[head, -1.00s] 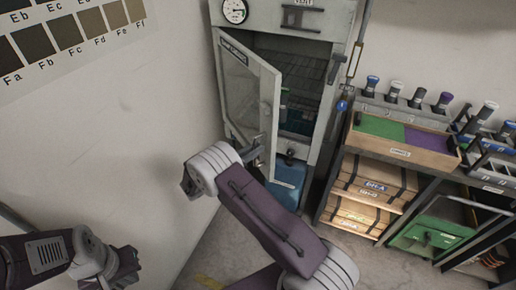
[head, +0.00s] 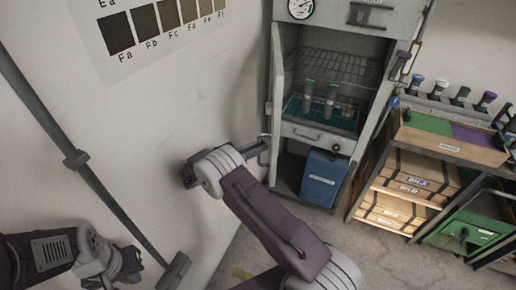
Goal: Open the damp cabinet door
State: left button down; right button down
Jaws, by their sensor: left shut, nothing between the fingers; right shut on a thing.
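The damp cabinet (head: 335,35) stands upright at the top middle, a grey case with a round gauge. Its door (head: 278,85) is swung wide to the left and shows nearly edge-on. The inside is visible, with wire shelves and two dark green-topped cylinders (head: 308,93) over a teal tray. My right gripper (head: 264,146) is at the lower end of the door, shut on its handle; my own wrist partly hides the grip. My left gripper (head: 132,264) is at the lower left, shut and empty, away from the cabinet.
A blue bin (head: 322,178) sits under the cabinet's drawer (head: 313,135). To the right, a rack holds wooden crates (head: 415,178), a green and purple tray (head: 458,147) and a green box (head: 470,232). A grey pole (head: 75,160) runs along the left wall.

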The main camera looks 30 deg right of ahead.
jog(key=shift+r, duration=0.1)
jog(key=c, duration=1.5)
grip_release()
jog(key=shift+o, duration=0.2)
